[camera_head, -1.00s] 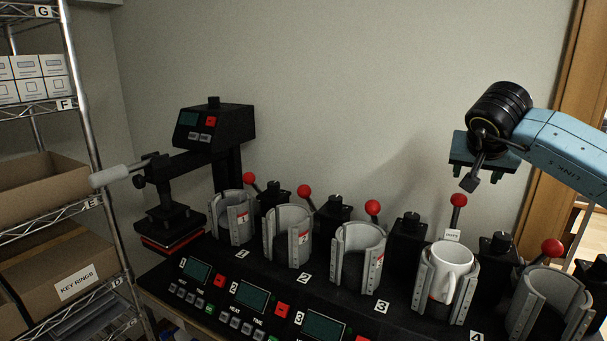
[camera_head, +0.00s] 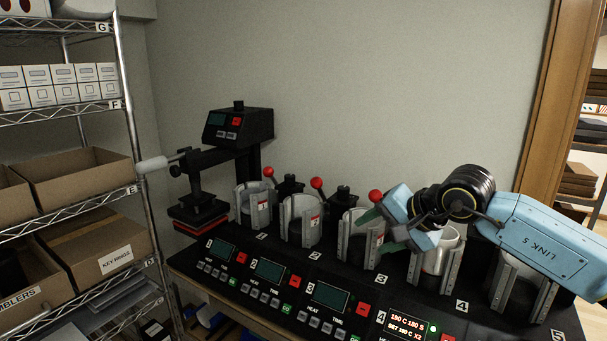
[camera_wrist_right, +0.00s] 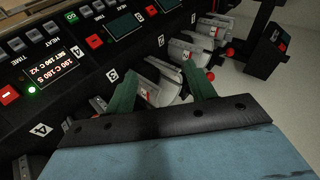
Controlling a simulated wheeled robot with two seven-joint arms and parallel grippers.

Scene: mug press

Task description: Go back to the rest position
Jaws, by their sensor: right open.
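My right gripper (camera_head: 383,232) is open and empty, with its two green fingers apart. In the head view it hangs over the press row, in front of the third and fourth mug clamps. In the right wrist view its fingers (camera_wrist_right: 163,88) are spread, with nothing between them but the background clamps. A white mug (camera_head: 437,260) sits in the grey clamp of station 4, partly hidden behind my right gripper and wrist. My left gripper is not in view.
Grey clamps at stations 1 (camera_head: 256,207), 2 (camera_head: 301,222) and 3 (camera_head: 356,245) look empty. The station 4 panel (camera_head: 408,327) is lit with a green light. A flat press (camera_head: 200,215) stands left. Wire shelving with boxes (camera_head: 75,180) is far left. The wall above is clear.

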